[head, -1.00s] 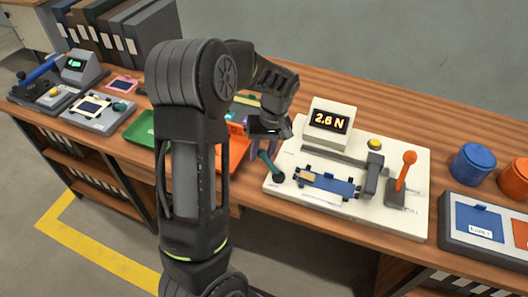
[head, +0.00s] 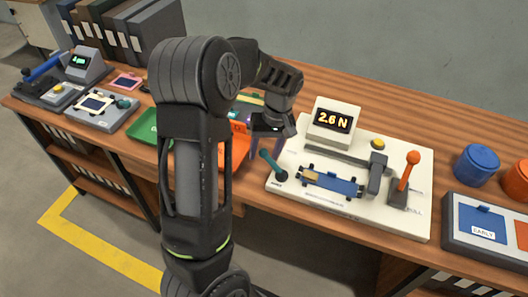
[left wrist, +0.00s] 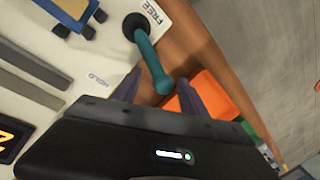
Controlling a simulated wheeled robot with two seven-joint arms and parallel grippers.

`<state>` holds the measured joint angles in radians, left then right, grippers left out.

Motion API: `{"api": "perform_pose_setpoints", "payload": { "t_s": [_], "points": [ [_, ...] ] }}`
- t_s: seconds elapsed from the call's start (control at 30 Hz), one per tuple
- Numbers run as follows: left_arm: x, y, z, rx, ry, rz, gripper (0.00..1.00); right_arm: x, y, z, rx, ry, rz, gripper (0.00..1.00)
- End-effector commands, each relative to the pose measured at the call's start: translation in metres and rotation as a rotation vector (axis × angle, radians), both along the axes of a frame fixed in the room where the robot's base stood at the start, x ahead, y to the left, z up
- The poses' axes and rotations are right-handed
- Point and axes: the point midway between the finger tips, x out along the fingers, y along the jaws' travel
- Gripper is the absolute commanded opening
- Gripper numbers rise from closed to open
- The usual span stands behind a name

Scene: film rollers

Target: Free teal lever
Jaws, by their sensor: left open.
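The teal lever (head: 270,162) rises from a dark round base at the front left corner of a cream board (head: 345,216). It leans to the upper left in the head view. In the left wrist view the teal lever (left wrist: 150,58) has its base beside the word FREE, with HOLD printed farther along the board. My left gripper (head: 270,148) is open at the lever's free end. In the left wrist view its fingers (left wrist: 159,78) stand on either side of that end, with gaps visible. My right gripper is not in view.
The board carries a display (head: 333,121) reading 2.6 N, a blue carriage (head: 336,184), a yellow button (head: 378,143) and an orange lever (head: 408,172). An orange tray (head: 236,152) and a green tray (head: 146,133) lie left. Blue (head: 476,164) and orange pots stand right.

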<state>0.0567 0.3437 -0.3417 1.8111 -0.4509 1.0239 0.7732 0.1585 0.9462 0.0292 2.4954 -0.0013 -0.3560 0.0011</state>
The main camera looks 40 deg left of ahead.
Motion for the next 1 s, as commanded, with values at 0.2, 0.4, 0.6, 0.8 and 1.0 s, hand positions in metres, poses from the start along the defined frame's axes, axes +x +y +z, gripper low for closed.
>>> {"api": "perform_pose_setpoints", "payload": {
  "t_s": [0.2, 0.4, 0.6, 0.8, 1.0],
  "points": [
    [0.006, -0.003, 0.029, 0.000, -0.006, -0.001, 0.51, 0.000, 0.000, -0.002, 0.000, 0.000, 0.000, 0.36],
    [0.010, -0.007, 0.060, 0.001, -0.003, -0.001, 0.51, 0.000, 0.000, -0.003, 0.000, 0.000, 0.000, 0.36],
    [0.011, -0.009, 0.072, 0.001, 0.001, 0.000, 0.51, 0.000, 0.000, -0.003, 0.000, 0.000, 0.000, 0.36],
    [0.011, -0.009, 0.072, 0.000, 0.001, 0.000, 0.51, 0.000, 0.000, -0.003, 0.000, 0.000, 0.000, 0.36],
    [0.010, -0.009, 0.072, 0.000, 0.001, 0.000, 0.51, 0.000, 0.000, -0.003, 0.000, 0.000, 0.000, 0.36]
  ]
}}
